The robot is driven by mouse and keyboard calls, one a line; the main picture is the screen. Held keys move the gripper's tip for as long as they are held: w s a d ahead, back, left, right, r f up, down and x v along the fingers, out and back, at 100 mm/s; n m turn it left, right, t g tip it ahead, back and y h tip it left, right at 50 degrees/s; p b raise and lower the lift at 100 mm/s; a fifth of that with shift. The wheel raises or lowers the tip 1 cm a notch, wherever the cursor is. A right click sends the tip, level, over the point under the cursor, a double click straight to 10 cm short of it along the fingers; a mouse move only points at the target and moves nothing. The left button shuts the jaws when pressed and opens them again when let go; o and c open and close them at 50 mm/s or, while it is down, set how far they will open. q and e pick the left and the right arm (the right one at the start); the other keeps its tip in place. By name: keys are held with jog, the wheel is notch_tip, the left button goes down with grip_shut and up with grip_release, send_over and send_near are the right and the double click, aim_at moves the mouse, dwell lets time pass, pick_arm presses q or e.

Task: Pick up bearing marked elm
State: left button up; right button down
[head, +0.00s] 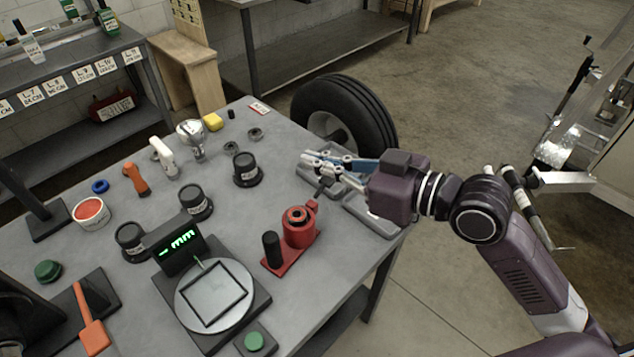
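Two small grey ring-shaped parts that look like bearings lie on the grey workbench (330,262) near its far side: one ring (231,148) and, behind it to the right, another ring (255,134). No elm marking can be read on either. My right gripper (316,165) reaches in from the right over the shallow grey trays at the bench's right edge, to the right of the rings and apart from them. Its fingers point left; their gap and anything between them cannot be made out. My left gripper is not in view.
A red press-like tool (298,228) stands in front of my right gripper, near a scale with a green display (180,243). A grey tray (372,214) lies at the right edge. A tyre (375,115) stands beyond the bench.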

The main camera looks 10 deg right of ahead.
jog(key=shift+r, duration=1.3)
jog(key=c, duration=0.6)
grip_release()
jog(key=shift+o, duration=0.2)
jog(key=shift+r, duration=0.15)
